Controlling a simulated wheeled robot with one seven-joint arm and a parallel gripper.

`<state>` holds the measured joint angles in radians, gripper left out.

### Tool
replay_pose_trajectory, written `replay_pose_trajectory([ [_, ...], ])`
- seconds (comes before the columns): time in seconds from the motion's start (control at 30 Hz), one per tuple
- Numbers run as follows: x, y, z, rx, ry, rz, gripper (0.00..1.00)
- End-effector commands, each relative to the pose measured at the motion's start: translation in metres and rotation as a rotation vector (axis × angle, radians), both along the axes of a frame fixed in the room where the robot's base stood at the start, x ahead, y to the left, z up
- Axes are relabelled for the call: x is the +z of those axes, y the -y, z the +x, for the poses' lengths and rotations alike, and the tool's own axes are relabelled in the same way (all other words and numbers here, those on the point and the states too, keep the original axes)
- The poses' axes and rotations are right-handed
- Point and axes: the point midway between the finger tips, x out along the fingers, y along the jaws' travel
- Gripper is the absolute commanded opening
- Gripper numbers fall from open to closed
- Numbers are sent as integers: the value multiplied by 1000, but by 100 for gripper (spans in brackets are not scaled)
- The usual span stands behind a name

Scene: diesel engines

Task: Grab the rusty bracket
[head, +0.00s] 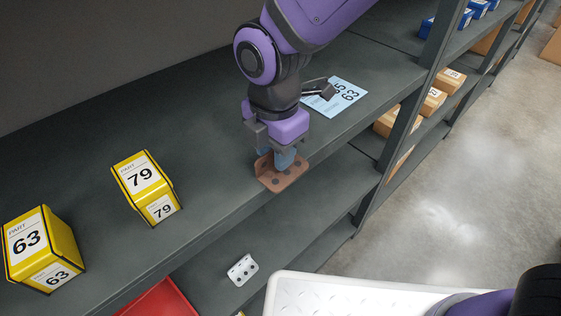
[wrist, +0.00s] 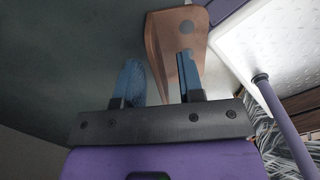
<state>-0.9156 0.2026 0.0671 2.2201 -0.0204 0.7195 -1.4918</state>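The rusty bracket (head: 283,175) is a brown L-shaped piece with holes, lying near the front edge of the grey shelf. In the head view its flange stands up on the left side. My gripper (head: 275,158) points down over it with blue-padded fingertips. In the wrist view, one finger is left of the bracket (wrist: 161,45) and the other is over its holed plate, with the flange between them. The fingers of my gripper (wrist: 160,82) are apart, with a gap beside the flange. Part of the bracket is hidden behind the right finger.
A blue label sheet (head: 343,97) lies on the shelf behind my gripper. Yellow part boxes 79 (head: 145,187) and 63 (head: 42,248) stand to the left. A white holed bracket (head: 242,269) and a red bin (head: 160,301) are on the lower shelf. A shelf upright (head: 405,125) stands right.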

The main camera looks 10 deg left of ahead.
Motion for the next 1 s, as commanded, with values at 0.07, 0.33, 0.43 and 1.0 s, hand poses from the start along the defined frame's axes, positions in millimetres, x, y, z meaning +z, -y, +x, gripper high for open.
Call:
replay_pose_trajectory([
  [0.07, -4, 0, 0, 1, 0, 0, 35],
  [0.33, -4, 0, 0, 1, 1, 1, 24],
  [0.43, -4, 0, 0, 1, 1, 1, 1],
  [1.0, 20, -1, 1, -1, 4, 5, 0],
])
